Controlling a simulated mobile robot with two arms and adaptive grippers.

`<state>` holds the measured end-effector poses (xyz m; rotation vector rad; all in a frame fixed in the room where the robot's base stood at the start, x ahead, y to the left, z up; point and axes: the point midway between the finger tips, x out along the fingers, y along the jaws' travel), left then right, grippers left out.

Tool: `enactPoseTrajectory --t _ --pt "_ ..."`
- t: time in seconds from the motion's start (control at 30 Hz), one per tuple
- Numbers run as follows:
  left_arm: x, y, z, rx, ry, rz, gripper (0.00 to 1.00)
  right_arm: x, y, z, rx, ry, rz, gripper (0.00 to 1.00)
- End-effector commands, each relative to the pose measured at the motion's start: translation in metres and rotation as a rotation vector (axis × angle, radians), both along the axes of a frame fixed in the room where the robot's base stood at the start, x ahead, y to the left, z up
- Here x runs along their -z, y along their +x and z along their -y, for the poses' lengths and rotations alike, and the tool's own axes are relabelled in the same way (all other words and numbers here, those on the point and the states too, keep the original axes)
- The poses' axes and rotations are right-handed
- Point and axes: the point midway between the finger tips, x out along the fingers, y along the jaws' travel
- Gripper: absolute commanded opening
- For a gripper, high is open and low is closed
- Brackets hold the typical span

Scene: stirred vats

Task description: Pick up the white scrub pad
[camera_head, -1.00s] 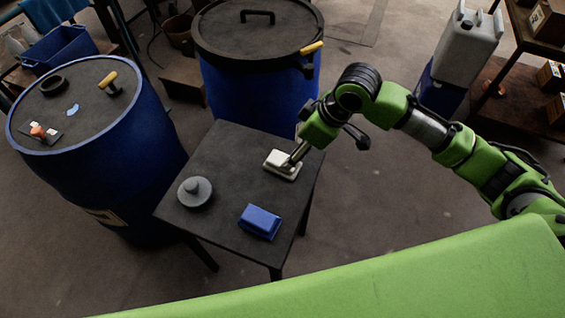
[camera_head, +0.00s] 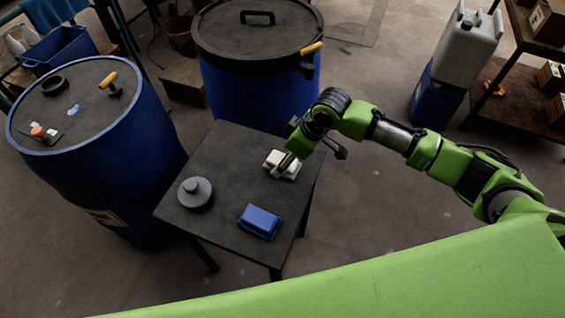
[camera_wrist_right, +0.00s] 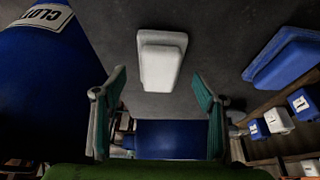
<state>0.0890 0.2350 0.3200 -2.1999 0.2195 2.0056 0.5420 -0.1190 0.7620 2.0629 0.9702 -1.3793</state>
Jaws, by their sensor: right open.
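The white scrub pad (camera_head: 276,158) lies on the dark small table (camera_head: 228,165), near its right corner beside the big blue vat. It also shows in the right wrist view (camera_wrist_right: 161,62), a pale stepped block at the upper middle. My right gripper (camera_head: 288,162) is at the pad in the head view and partly covers it. In the right wrist view my right gripper (camera_wrist_right: 158,76) is open, its two fingers spread wider than the pad, which shows between and beyond the fingertips. I see no finger closed on it. My left gripper is not in view.
A blue pad (camera_head: 260,221) and a grey round knobbed piece (camera_head: 195,192) stand on the same table. A blue lidded vat (camera_head: 260,85) stands close behind, another vat (camera_head: 105,160) at left. A white canister (camera_head: 466,45) is at the upper right.

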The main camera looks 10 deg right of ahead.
Motion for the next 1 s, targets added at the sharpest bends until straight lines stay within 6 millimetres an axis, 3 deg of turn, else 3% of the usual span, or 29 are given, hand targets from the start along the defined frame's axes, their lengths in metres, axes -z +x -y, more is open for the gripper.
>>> enactPoseTrajectory --t 0.2,0.47,0.6,0.63,1.0 --pt "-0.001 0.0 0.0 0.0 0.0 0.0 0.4 0.025 0.007 -0.009 0.0 0.0 0.0 0.65" --pt "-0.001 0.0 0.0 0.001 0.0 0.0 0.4 0.027 0.008 -0.009 -0.001 0.0 0.002 0.65" --pt "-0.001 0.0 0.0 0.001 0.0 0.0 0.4 0.027 0.008 -0.009 -0.001 0.0 0.002 0.28" --pt "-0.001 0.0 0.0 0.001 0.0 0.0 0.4 0.027 0.008 -0.009 -0.001 0.0 0.002 0.23" --pt "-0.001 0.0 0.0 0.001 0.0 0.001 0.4 0.025 0.008 -0.009 -0.001 0.0 0.002 0.23"
